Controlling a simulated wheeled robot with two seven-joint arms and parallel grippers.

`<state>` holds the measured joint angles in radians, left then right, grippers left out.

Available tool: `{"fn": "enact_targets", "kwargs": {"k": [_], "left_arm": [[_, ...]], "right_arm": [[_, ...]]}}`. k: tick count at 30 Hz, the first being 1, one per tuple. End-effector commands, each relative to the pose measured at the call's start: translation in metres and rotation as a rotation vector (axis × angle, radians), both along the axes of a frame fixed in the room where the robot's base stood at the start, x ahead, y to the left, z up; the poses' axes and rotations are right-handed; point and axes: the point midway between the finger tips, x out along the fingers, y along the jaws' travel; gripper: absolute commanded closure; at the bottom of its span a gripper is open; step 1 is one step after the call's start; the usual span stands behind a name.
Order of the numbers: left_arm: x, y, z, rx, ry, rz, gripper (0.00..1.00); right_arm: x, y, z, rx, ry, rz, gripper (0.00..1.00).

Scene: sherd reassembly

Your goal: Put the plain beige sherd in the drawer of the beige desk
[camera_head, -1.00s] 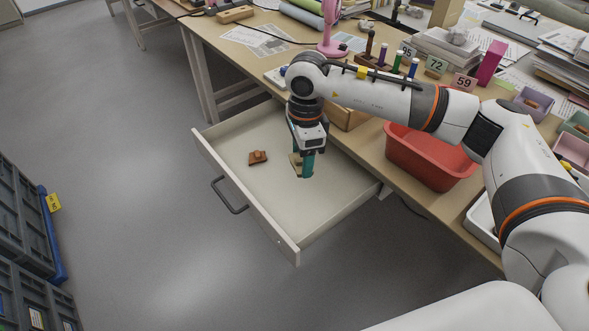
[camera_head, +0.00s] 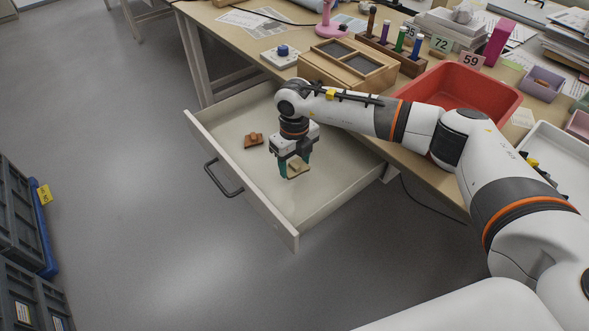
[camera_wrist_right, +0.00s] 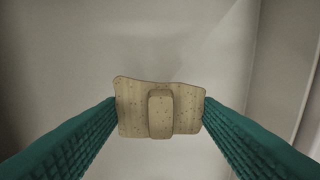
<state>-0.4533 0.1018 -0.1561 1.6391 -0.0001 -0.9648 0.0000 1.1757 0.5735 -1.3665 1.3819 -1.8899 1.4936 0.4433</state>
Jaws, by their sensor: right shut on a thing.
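The plain beige sherd (camera_wrist_right: 132,106) is a flat speckled piece with a raised block in its middle; in the head view it shows (camera_head: 295,170) below my wrist. My right gripper (camera_wrist_right: 160,116), with teal fingers (camera_head: 294,168), is shut on its two side edges. It holds the sherd over the open drawer (camera_head: 322,201) of the beige desk (camera_head: 405,163). Whether the sherd touches the drawer floor I cannot tell. My left gripper is not in view.
A reddish-brown sherd (camera_head: 253,140) lies in the drawer, left of my right gripper. A red bin (camera_head: 470,88), a wooden tray (camera_head: 345,62) and a rack of coloured markers (camera_head: 391,50) stand on the desk. The drawer's front part is clear.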

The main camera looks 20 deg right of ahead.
Motion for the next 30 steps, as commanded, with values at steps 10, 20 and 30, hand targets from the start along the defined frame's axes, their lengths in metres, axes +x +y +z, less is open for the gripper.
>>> {"fn": "enact_targets", "kwargs": {"k": [10, 20, 30], "left_arm": [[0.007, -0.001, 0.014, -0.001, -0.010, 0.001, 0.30], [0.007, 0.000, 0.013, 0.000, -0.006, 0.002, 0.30], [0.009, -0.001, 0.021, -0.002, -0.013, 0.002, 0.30]], "right_arm": [[0.000, 0.000, -0.038, 0.000, 0.000, 0.002, 0.65], [0.000, 0.000, -0.040, 0.000, -0.001, 0.002, 0.65], [0.000, 0.000, -0.040, 0.000, 0.000, 0.002, 0.20]]}}
